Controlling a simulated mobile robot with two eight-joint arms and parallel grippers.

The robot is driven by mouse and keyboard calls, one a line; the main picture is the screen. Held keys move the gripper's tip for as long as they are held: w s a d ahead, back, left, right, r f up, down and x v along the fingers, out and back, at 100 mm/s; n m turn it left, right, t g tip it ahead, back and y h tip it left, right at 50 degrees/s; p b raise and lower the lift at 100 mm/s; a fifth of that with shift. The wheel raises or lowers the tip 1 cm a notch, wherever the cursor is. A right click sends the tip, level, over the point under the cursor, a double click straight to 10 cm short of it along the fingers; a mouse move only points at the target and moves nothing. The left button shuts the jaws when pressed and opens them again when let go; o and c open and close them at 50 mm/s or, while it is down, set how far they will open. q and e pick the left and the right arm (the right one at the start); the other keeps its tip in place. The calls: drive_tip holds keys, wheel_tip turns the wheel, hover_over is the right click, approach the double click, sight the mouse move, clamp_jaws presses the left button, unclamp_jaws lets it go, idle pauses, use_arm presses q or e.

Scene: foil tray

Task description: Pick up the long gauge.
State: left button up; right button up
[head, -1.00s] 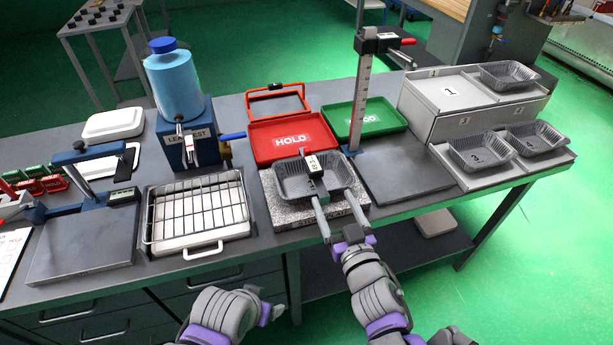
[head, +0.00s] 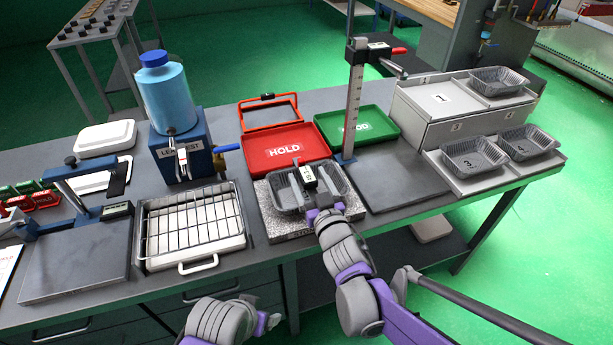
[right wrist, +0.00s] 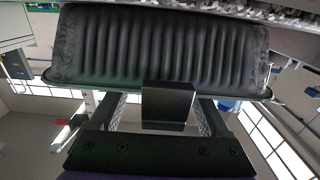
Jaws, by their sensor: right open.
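A dark gauge with a small display (head: 307,175) stands at a grey ribbed foil tray (head: 279,199), which rests on a speckled stone block (head: 272,229). In the right wrist view a black block, probably the gauge's body (right wrist: 168,104), sits between my fingers, with the tray's ribbed side (right wrist: 160,45) behind it. My right gripper (head: 316,188) is open, its fingers on either side of the gauge; contact cannot be told. It also shows in the right wrist view (right wrist: 160,112).
A tall scale stand (head: 352,105) rises behind the tray. A red HOLD tray (head: 262,160) and a green tray (head: 378,115) lie behind. A wire rack (head: 190,222) is at left; a dark plate (head: 400,180) is at right. Numbered foil trays (head: 475,160) stand farther right.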

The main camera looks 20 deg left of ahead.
drive_tip(key=shift+a, duration=0.1)
drive_tip(key=shift+w, duration=0.1)
clamp_jaws()
idle(0.3)
